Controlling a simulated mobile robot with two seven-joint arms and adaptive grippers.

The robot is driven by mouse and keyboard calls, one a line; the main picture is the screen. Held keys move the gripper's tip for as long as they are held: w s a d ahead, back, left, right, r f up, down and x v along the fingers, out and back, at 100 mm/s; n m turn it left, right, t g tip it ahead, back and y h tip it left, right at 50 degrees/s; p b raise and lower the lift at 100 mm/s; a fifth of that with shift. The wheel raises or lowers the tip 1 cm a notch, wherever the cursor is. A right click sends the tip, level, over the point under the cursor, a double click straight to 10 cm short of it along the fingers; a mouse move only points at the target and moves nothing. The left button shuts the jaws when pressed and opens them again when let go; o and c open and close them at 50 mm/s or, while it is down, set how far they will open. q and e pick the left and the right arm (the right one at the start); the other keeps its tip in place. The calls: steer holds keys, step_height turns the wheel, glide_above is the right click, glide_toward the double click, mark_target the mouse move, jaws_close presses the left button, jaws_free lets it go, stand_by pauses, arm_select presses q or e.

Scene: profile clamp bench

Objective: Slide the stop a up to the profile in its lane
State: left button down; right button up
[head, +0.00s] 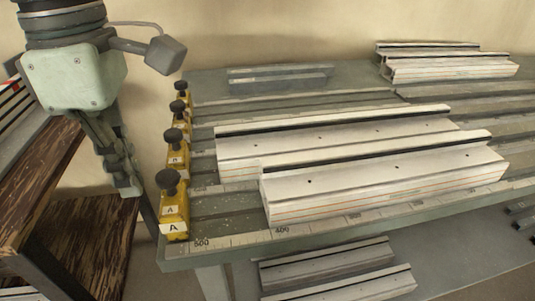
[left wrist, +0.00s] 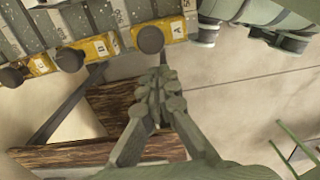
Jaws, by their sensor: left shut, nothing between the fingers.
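The stop a (head: 173,222) is a yellow block marked A with a dark round knob, at the left front end of the bench. It also shows at the top of the left wrist view (left wrist: 174,31). The profile (head: 385,188) in the front lane is a long pale bar lying to the right of the stop, with a clear gap between them. My left gripper (head: 131,188) hangs fingers down, left of the stop and apart from it. In the left wrist view its fingers (left wrist: 162,92) are together and empty. My right gripper is not in view.
Several more yellow stops (head: 177,153) with knobs line the bench's left end behind stop a. A second pale profile (head: 330,140) lies behind the front one. A dark wooden shelf (head: 95,235) stands left of the bench. Other profiles (head: 330,265) lie below it.

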mark_target(168, 174)
arm_select(q)
steer(key=shift+w+d+r+p, duration=0.1)
steer(key=shift+w+d+p, duration=0.1)
steer(key=shift+d, duration=0.55)
steer(key=shift+w+d+f+p, duration=0.1)
steer(key=shift+w+d+p, duration=0.1)
steer(key=shift+d, duration=0.5)
steer(key=shift+w+d+r+p, duration=0.1)
steer(key=shift+w+d+p, duration=0.1)
steer(key=shift+d, duration=0.55)
steer(key=shift+w+d+p, duration=0.2)
steer(key=shift+w+d, duration=0.05)
steer(key=shift+d, duration=0.55)
steer(key=shift+w+d+p, duration=0.2)
steer(key=shift+d, duration=0.55)
steer(key=shift+w+d, duration=0.1)
steer(key=shift+d, duration=0.2)
steer(key=shift+w+d, duration=0.1)
steer(key=shift+d, duration=0.2)
steer(key=shift+w+d+b, duration=0.25)
steer(key=shift+d+b, duration=0.05)
steer(key=shift+d, duration=0.65)
steer(key=shift+w+d, duration=0.15)
steer(key=shift+d, duration=0.45)
steer(key=shift+w+d, duration=0.15)
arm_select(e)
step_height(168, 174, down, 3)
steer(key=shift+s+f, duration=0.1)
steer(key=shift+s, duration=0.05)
